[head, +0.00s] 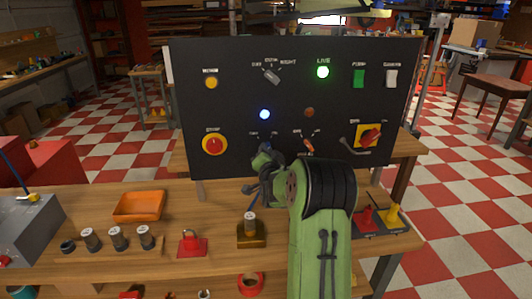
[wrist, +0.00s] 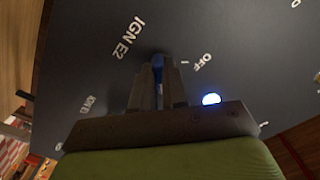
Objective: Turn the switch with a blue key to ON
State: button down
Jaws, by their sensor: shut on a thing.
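The black control panel (head: 230,60) stands upright on the wooden table. In the wrist view, my gripper (wrist: 159,82) is closed around the blue key (wrist: 158,63), whose top shows between the two fingers. The key's switch lies under the fingers, so its exact angle is hidden. Lettering reading IGN E2 and OFF is beside it. A blue lamp (wrist: 211,99) glows close by; it also shows in the head view (head: 264,114), above the switch. In the head view, my gripper (head: 262,153) is against the lower middle of the panel and covers the blue key.
An orange-handled switch (head: 308,145) is close on the right of my gripper. A red stop button (head: 214,145) is left, and a red rotary switch (head: 369,137) right. An orange tray (head: 139,206), cylinders and padlocks stand on the table below.

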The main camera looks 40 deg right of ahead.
jog(key=c, duration=1.3)
grip_release()
jog(key=shift+r, duration=0.15)
jog(key=shift+o, duration=0.7)
jog(key=b+v, duration=0.1)
jog(key=v, duration=1.4)
jog(key=shift+s+a, duration=0.2)
jog(key=shift+a, duration=0.05)
